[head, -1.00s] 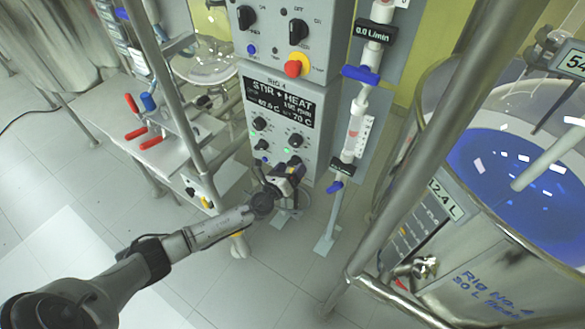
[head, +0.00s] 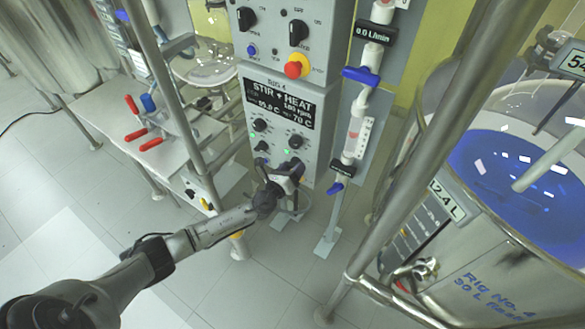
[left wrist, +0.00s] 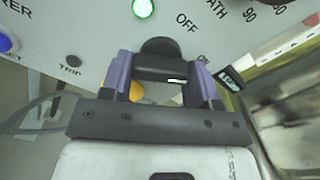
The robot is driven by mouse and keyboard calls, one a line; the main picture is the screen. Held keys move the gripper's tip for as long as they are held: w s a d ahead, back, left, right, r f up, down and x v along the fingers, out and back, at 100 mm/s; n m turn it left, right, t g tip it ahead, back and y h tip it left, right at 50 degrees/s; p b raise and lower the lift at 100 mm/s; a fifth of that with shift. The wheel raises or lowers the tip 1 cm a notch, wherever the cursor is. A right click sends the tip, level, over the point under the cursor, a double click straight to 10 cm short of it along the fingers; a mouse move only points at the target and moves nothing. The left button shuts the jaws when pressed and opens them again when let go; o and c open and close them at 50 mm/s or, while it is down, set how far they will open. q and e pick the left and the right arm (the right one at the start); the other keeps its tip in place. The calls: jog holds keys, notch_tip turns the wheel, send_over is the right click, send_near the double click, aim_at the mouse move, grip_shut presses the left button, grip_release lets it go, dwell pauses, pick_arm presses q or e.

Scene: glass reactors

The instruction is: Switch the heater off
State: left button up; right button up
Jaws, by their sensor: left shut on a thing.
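The heater's black switch knob (left wrist: 160,62) is on the grey STIR + HEAT panel (head: 283,100). The words OFF and part of ON are printed beside it in the left wrist view, and a lit green lamp (left wrist: 143,8) is above it. My left gripper (left wrist: 163,80) is shut on this knob, one purple finger at each side. A small white mark shows on the knob, but I cannot tell which word it points at. In the head view my left gripper (head: 287,174) is at the panel's lower right and hides the knob. My right gripper is not in view.
A red and yellow stop button (head: 294,68) is above the panel. A flow tube with blue valves (head: 361,76) stands close to the right. A metal post (head: 440,130) and a steel vessel of blue liquid (head: 510,170) are further right. A metal frame (head: 170,90) stands left.

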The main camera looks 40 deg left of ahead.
pick_arm(q)
jog(key=shift+c, duration=0.4)
jog(key=shift+f, duration=0.1)
jog(key=shift+n+b, duration=0.85)
jog(key=shift+n, duration=0.35)
jog(key=n+b, duration=0.1)
jog(key=n, duration=0.1)
jog(key=shift+n, duration=0.4)
jog(key=n, duration=0.3)
jog(key=shift+d, duration=0.1)
jog(key=shift+r+n, duration=0.25)
jog(key=shift+n, duration=1.75)
jog(key=o, duration=0.9)
